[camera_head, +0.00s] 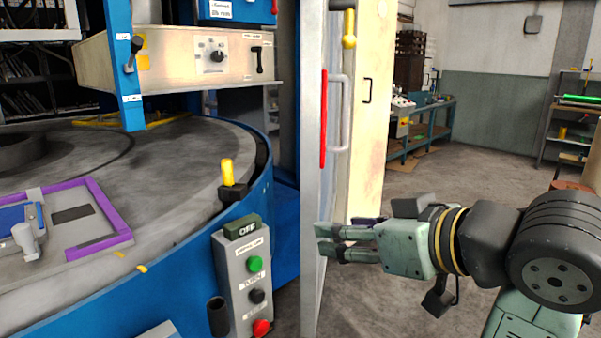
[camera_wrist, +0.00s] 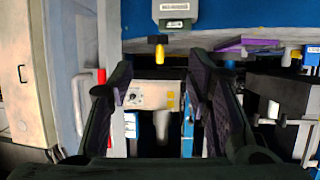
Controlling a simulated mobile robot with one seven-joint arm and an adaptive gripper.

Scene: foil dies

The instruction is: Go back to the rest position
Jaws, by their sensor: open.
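My gripper (camera_head: 322,242) is open, with two fingers pointing left in the head view. It is at the right of the machine, level with the lower part of a grey door post (camera_head: 313,185). The fingertips overlap this post in the picture; I cannot tell whether they touch it. In the wrist view the two dark fingers (camera_wrist: 160,72) stand apart with nothing between them. Beyond them a beige panel with a dial (camera_wrist: 148,96) shows.
A control box (camera_head: 250,278) with green, black and red buttons stands left of my gripper. The door has a red strip (camera_head: 323,120) and a metal handle (camera_head: 345,112). A purple frame (camera_head: 96,190) lies on the round table (camera_head: 170,160). Floor is clear behind, toward a blue-green bench (camera_head: 425,125).

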